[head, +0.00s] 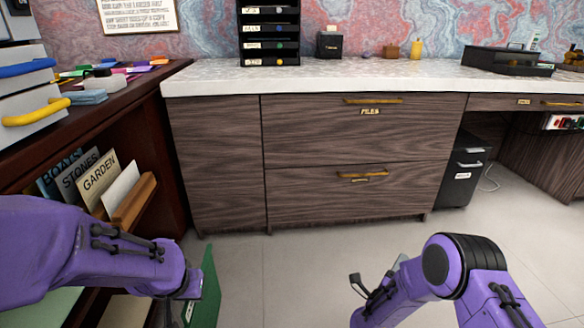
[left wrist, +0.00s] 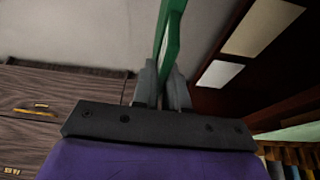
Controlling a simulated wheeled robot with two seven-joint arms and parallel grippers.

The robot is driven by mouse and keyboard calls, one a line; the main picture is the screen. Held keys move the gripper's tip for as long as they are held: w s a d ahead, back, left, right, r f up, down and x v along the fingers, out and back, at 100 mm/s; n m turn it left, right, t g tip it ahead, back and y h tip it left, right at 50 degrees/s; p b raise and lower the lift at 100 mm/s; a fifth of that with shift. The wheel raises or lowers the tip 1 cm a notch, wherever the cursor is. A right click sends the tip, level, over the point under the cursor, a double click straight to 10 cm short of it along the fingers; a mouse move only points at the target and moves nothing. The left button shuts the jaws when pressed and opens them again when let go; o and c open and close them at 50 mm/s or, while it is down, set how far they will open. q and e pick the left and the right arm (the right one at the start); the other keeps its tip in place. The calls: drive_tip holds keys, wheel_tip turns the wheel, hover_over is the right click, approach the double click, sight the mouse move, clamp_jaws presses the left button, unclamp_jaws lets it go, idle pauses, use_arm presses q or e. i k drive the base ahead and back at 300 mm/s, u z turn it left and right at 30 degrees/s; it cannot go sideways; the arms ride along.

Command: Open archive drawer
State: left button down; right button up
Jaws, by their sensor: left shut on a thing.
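A dark wood-grain cabinet has two wide drawers, both closed. The upper drawer (head: 310,130) has a brass handle (head: 373,100) and a label reading FILES. The lower drawer (head: 310,200) has a brass handle (head: 362,174) and a label too small to read. My left gripper (head: 192,288) is at the lower left, in front of the cabinet. It is shut on a green folder (head: 207,285); the left wrist view shows the folder (left wrist: 172,30) between the fingers (left wrist: 162,85). My right gripper (head: 372,288) is low in front of the cabinet, apart from both handles; its jaw opening is unclear.
A dark shelf unit (head: 178,150) with labelled folders (head: 98,180) stands at left. Grey drawers with a blue handle (head: 28,67) and a yellow handle (head: 35,112) stand above it. A black bin (head: 463,175) is right of the cabinet. The floor (head: 300,260) ahead is clear.

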sight(318, 195)
drive_tip(key=u, duration=0.35)
drive_tip(key=i, duration=1.3)
drive_tip(key=z, duration=0.45)
